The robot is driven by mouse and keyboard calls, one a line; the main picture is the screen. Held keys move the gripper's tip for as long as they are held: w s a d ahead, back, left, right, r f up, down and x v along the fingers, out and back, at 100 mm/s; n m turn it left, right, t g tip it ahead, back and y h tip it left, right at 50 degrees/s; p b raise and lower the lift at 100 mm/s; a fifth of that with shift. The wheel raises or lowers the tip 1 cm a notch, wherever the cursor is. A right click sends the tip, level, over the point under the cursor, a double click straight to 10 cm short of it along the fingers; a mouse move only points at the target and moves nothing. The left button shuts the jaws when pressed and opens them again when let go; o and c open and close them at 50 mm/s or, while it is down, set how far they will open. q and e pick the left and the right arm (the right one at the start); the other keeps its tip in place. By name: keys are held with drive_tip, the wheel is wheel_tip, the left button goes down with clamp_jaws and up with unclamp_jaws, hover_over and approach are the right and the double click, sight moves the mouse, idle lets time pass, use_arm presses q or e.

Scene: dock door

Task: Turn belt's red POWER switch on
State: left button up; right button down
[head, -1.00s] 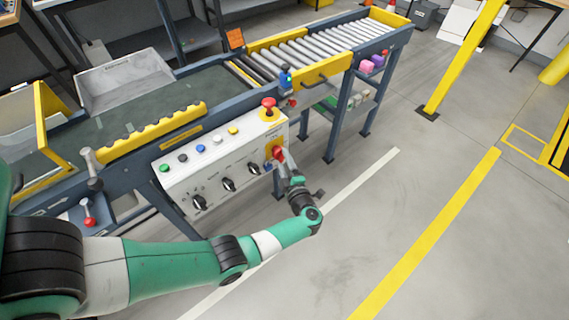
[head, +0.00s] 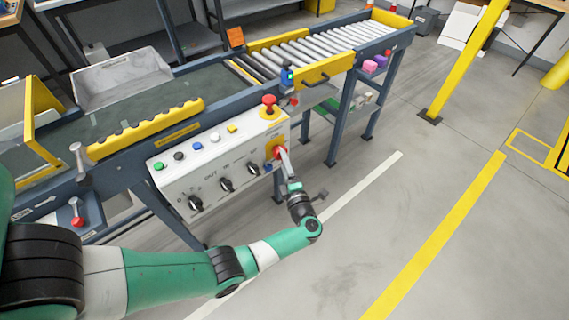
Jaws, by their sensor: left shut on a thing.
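The belt's white control panel (head: 215,178) faces me on the side of the conveyor. The red POWER switch (head: 279,153) sits on a yellow plate at the panel's right end, below the red mushroom button (head: 269,104). My left gripper (head: 284,158) reaches up to it from below and is shut on the red switch. The fingers hide part of the switch, so its exact angle is hard to tell. My right gripper is not in view.
Black rotary knobs (head: 226,184) and several coloured buttons (head: 196,145) are on the same panel. A small blue-topped device (head: 287,77) is above the panel's right end.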

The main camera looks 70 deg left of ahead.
use_arm(q)
drive_tip(key=o, duration=1.4)
drive_tip(key=d, duration=0.4)
drive_tip(key=s+d+p, duration=0.1)
drive_tip(key=d, duration=0.2)
drive_tip(key=d+p, duration=0.1)
drive_tip(key=d, duration=0.3)
drive_tip(key=shift+s+d, duration=0.3)
drive_tip(key=shift+s, duration=0.05)
